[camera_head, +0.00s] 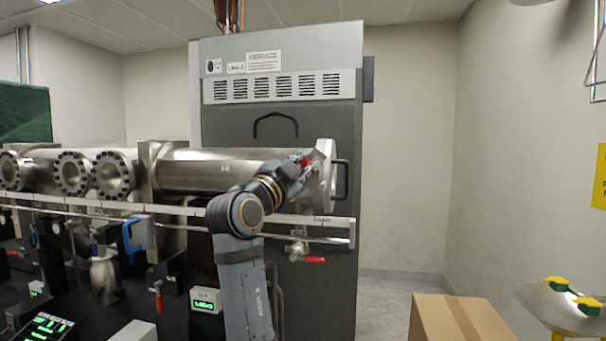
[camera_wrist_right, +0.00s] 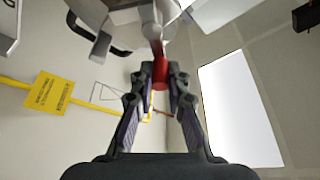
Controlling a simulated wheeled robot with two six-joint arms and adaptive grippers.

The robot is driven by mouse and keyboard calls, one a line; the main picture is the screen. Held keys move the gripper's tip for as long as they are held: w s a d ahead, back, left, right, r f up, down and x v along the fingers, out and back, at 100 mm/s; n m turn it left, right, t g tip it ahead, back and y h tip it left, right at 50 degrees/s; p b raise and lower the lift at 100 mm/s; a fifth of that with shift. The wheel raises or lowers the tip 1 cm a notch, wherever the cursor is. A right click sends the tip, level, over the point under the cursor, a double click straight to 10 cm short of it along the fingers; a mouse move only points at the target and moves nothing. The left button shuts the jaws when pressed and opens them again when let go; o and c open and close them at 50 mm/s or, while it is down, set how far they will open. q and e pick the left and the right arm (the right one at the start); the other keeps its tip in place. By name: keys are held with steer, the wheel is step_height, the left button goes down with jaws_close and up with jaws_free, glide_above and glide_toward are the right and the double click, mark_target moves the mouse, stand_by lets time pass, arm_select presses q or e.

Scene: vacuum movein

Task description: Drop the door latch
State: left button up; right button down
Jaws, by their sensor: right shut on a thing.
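The door latch is a red handle (camera_head: 306,161) at the right end of the steel chamber (camera_head: 205,170), by the round end door (camera_head: 326,176). My right gripper (camera_head: 300,168) reaches up to it from below. In the right wrist view the red latch handle (camera_wrist_right: 160,74) sits between the two fingertips (camera_wrist_right: 160,82), and the gripper is shut on it. A metal piece leads from the handle towards the door. The gripper hides part of the latch in the head view. My left gripper is not in view.
A black pull handle (camera_head: 343,180) stands out from the door's right side. A rail (camera_head: 300,221) and a red-handled valve (camera_head: 313,259) lie below the chamber. A grey cabinet (camera_head: 280,50) stands behind. A cardboard box (camera_head: 430,318) is at lower right.

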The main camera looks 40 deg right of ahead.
steer(key=shift+f, duration=0.1)
stand_by(0.4)
steer(key=c, duration=1.7)
jaws_free()
steer(key=shift+w, duration=0.1)
steer(key=o, duration=0.4)
steer(key=shift+w+d, duration=0.15)
